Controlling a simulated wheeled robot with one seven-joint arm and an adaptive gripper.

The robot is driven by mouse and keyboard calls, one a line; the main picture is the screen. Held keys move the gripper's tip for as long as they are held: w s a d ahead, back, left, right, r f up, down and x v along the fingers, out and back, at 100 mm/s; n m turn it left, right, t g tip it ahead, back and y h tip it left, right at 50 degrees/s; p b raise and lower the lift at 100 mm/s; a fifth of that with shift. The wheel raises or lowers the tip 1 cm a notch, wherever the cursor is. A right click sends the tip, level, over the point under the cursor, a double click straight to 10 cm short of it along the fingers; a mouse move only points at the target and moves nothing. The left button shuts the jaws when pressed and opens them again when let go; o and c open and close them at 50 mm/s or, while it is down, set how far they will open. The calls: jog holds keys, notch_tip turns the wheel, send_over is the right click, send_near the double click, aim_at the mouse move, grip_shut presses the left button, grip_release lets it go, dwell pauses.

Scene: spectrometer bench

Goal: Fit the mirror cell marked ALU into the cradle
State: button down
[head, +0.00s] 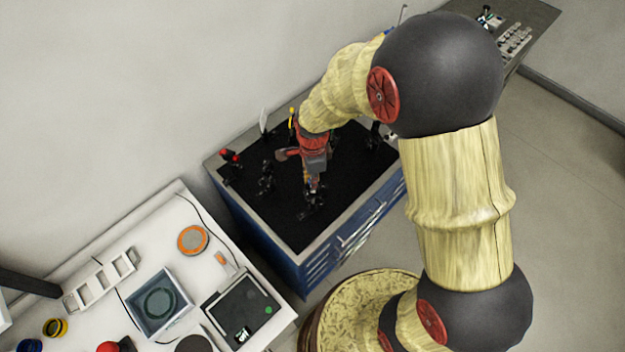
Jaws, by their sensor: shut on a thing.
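My gripper (312,188) points down over the black top of the blue cabinet, near its middle. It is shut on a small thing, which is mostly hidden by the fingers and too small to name. Small dark mounts stand around it on the black top, one of them left of my gripper (266,178). I cannot tell which of them is the cradle. No ALU mark can be read in this view.
The blue drawer cabinet (335,262) stands against the wall. A red-topped part (230,156) is at its left corner. The white bench (150,228) at lower left carries a blue-grey tray (186,298), an orange disc (192,239) and a dark-topped device (268,308).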

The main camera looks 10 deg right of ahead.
jog(key=shift+r+p, duration=0.55)
jog(key=shift+r, duration=0.5)
jog(key=shift+f+b, duration=1.35)
jog(key=shift+f, duration=0.4)
dwell(1.1)
jog(key=shift+r, duration=0.25)
jog(key=shift+r+p, duration=1.1)
jog(key=shift+r, duration=0.4)
jog(key=shift+f, duration=0.2)
dwell(0.3)
jog(key=shift+f+b, duration=0.35)
jog(key=shift+b, duration=0.1)
jog(key=shift+f+b, duration=0.7)
jog(key=shift+f, duration=0.25)
dwell(0.5)
